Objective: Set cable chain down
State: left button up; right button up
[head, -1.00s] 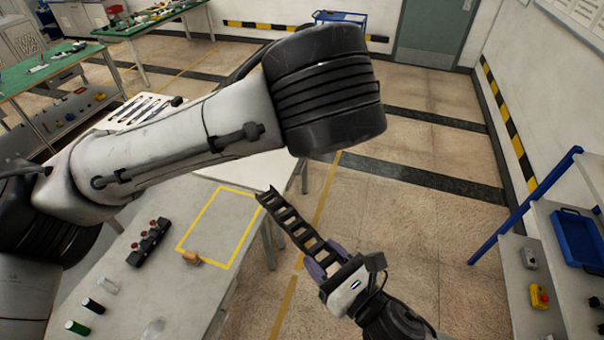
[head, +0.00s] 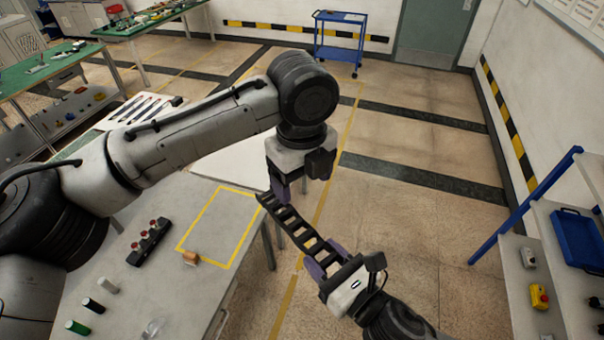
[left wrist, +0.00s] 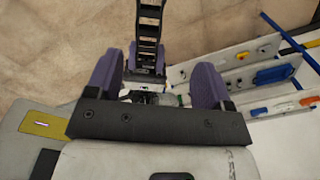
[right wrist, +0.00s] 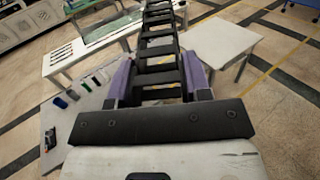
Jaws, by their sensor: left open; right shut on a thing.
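The black ladder-like cable chain (head: 290,222) is held up in the air, slanting from upper left to lower right, beside the table's right edge in the head view. My right gripper (head: 325,258) is shut on its lower right end. In the right wrist view the chain (right wrist: 158,48) runs out between my purple fingers. My left gripper (head: 285,194) is open, pointing down at the chain's upper left end. In the left wrist view the chain (left wrist: 148,38) shows between the spread fingers; whether they touch it I cannot tell. A yellow-outlined rectangle (head: 206,246) marks the table.
The grey table (head: 135,290) holds a black block with red knobs (head: 149,241), a small tan block (head: 190,258) at the outline's lower edge, and several small cylinders. The area inside the outline is clear. A shelf with a blue tray (head: 580,238) stands at right.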

aim_at(302, 220)
pick_arm(q)
notch_tip(302, 220, down, 12)
jog(key=shift+r, duration=0.15)
dwell(0.4)
grip_shut()
dwell(0.7)
jog(key=c, duration=1.3)
grip_release()
jog(key=shift+r, duration=0.1)
jog(key=shift+c, duration=0.2)
jog(key=o, duration=1.3)
jog(key=shift+o, duration=0.2)
